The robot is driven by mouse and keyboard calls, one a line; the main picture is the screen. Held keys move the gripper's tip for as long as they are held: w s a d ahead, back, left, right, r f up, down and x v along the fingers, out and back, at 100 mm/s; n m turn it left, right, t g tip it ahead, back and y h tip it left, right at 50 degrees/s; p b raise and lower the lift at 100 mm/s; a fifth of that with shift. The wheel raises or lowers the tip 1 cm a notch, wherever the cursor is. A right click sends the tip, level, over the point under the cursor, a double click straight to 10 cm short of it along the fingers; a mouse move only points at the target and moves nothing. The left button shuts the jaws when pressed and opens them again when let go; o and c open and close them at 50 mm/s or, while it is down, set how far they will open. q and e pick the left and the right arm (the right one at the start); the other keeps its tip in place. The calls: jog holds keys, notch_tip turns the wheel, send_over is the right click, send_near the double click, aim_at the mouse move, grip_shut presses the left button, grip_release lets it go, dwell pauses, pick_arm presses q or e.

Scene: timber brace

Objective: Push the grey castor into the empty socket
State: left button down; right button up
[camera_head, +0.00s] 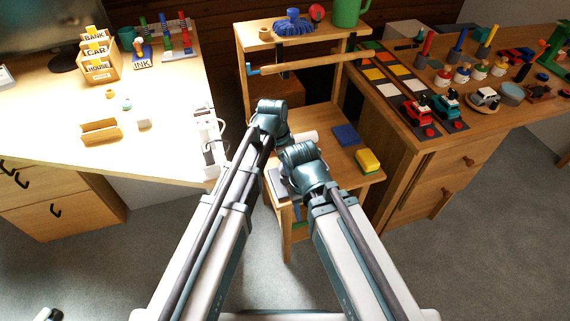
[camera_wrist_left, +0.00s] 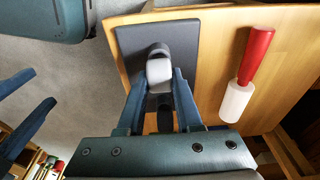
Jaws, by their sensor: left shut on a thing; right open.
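In the left wrist view, my left gripper (camera_wrist_left: 158,78) is shut on the grey castor (camera_wrist_left: 160,70), which has a pale grey body and a dark top end. The castor is over a dark grey slab (camera_wrist_left: 128,42) on a wooden shelf; I cannot tell whether it touches the slab. In the head view my left gripper (camera_head: 270,118) is over the trolley, its fingers hidden. My right gripper (camera_head: 302,165) is lower and to the right; two spread fingers at the left of the left wrist view (camera_wrist_left: 44,86) look like its own. I cannot make out the empty socket.
A roller with a red handle (camera_wrist_left: 256,54) and white head lies right of the slab. The wooden trolley (camera_head: 316,116) also bears a blue block (camera_head: 345,134) and a yellow block (camera_head: 368,160). A desk stands left, a toy-covered bench (camera_head: 452,150) right.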

pick_arm(q)
jog(key=shift+f+b, duration=0.45)
jog(key=shift+f, duration=0.05)
jog(key=c, duration=0.5)
grip_release()
jog(key=shift+r, duration=0.1)
notch_tip(320, 180, up, 14)
jog(key=a+p, duration=0.2)
jog(key=p, duration=1.1)
jog(key=shift+s+f+p, duration=0.2)
jog(key=shift+s+p, duration=0.1)
jog(key=shift+p, duration=0.1)
